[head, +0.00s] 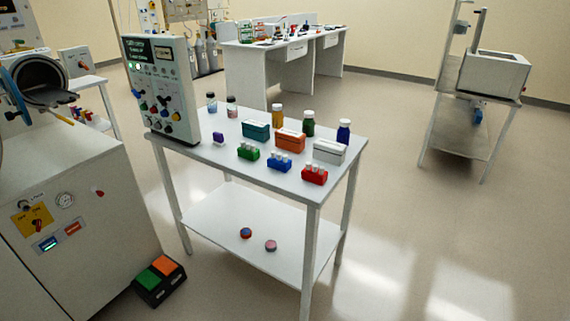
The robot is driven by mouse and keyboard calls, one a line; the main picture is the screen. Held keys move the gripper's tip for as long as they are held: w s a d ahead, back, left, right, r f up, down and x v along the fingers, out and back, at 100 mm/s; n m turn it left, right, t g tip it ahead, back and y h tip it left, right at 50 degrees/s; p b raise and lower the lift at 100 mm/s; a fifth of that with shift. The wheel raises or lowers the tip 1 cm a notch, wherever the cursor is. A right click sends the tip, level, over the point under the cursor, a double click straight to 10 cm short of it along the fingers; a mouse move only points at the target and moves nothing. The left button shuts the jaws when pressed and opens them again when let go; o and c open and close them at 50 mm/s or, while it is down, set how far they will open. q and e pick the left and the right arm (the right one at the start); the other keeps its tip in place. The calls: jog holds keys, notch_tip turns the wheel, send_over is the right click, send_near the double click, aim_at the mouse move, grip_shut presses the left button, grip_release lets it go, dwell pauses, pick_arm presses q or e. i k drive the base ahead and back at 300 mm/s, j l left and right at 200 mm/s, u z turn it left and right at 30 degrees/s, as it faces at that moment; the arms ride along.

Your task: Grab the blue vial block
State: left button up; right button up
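The blue vial block (279,164) stands on the top of a white two-level table (213,160), near its front edge. It is a small blue block holding white-capped vials. A green vial block (248,152) is to its left and a red vial block (314,175) to its right, with gaps between them. An orange box (289,141) is just behind it. Neither of my grippers shows in the head view.
A control panel (160,85) stands at the table's left end. Several bottles, a teal box (256,131) and a grey box (329,151) are behind the blocks. Floor in front and right is clear.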

aim_at(279, 162)
jog(key=i+j+z, duration=0.1)
jog(key=j, duration=0.25)
jog(key=i+j+z, duration=0.1)
jog(key=i+j, duration=0.15)
jog(key=j, duration=0.15)
jog(key=i+j+z, duration=0.1)
jog(key=j, duration=0.25)
jog(key=i+j+z, duration=0.1)
jog(key=j, duration=0.3)
jog(key=i, duration=0.1)
